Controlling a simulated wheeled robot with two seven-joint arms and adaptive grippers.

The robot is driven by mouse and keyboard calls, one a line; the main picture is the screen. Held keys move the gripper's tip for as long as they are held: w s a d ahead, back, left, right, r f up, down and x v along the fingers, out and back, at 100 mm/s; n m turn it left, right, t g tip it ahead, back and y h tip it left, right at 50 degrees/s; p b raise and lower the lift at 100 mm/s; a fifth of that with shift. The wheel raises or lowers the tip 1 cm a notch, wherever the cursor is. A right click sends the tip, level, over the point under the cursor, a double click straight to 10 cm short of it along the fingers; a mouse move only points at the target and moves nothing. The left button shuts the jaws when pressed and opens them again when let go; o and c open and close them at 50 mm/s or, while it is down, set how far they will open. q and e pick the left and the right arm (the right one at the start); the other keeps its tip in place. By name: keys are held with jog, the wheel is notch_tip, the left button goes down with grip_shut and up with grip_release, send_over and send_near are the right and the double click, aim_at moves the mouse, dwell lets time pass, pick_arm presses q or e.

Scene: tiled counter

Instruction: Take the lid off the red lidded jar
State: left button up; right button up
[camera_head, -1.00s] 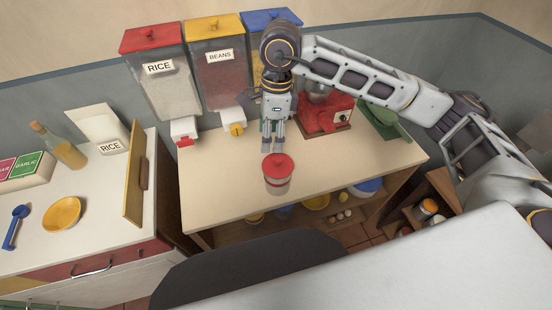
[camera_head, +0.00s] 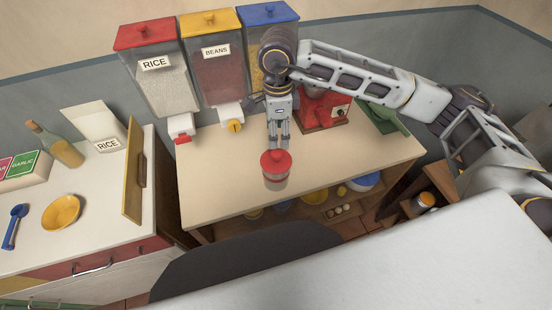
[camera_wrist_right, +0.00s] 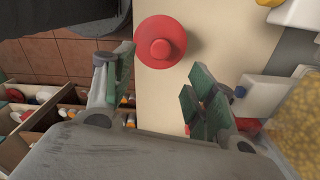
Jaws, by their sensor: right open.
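The red lidded jar (camera_head: 275,182) stands upright on the cream counter, a clear body with its red lid (camera_head: 276,162) on top. In the right wrist view the round red lid (camera_wrist_right: 160,42) with its knob shows from above, beyond and between the fingertips. My right gripper (camera_head: 279,144) points down just behind the lid in the head view, its fingers near the lid's far edge. It is open and empty, with green-padded fingers apart in the right wrist view (camera_wrist_right: 160,82). Whether a finger touches the lid I cannot tell. My left gripper is not in view.
Rice and beans dispensers (camera_head: 157,80) hang on the back wall. A red machine (camera_head: 322,110) and a green object (camera_head: 382,117) stand at the counter's back right. A left counter holds a yellow bowl (camera_head: 62,212), bottle (camera_head: 60,147) and blue spoon (camera_head: 14,227). The cream counter's front left is clear.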

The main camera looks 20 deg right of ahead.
aim_at(277, 153)
jog(key=shift+f, duration=2.6)
jog(key=shift+f+p, duration=0.1)
jog(key=shift+p, duration=0.2)
jog(key=shift+a+f+p, duration=0.1)
jog(key=shift+f+p, duration=0.6)
jog(key=shift+f, duration=1.8)
jog(key=shift+c, duration=0.4)
jog(key=c, duration=0.9)
